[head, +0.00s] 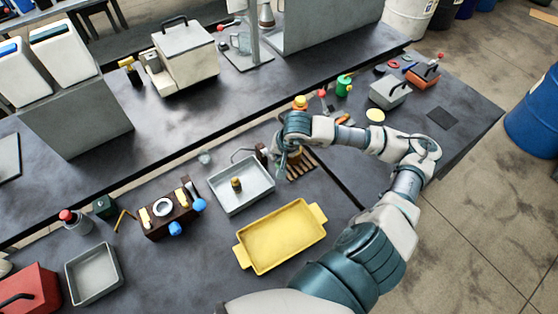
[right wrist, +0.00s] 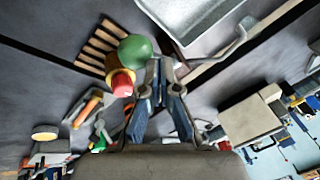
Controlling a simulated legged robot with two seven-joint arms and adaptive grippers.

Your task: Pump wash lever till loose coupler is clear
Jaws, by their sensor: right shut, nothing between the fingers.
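A small brass coupler (head: 236,184) stands in the grey wash tray (head: 227,208); whether dirt is on it is too small to tell. A thin bent spout (head: 240,151) reaches over the tray's back edge from a dark post (head: 262,152). My right gripper (head: 281,158) is beside this post, right of the tray. In the right wrist view its fingers (right wrist: 160,65) are closed and empty, close to a green ball knob (right wrist: 136,48), which may belong to the wash lever. Contact with the knob is unclear. My arm hides the lever in the head view. My left gripper is not in view.
A slatted wooden rack (head: 302,164) lies right of the post. A yellow tray (head: 281,236) is in front. A dark fixture with blue knobs (head: 170,215) and an empty grey bin (head: 93,274) stand left. A red-capped yellow container (head: 300,103) is behind my right gripper.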

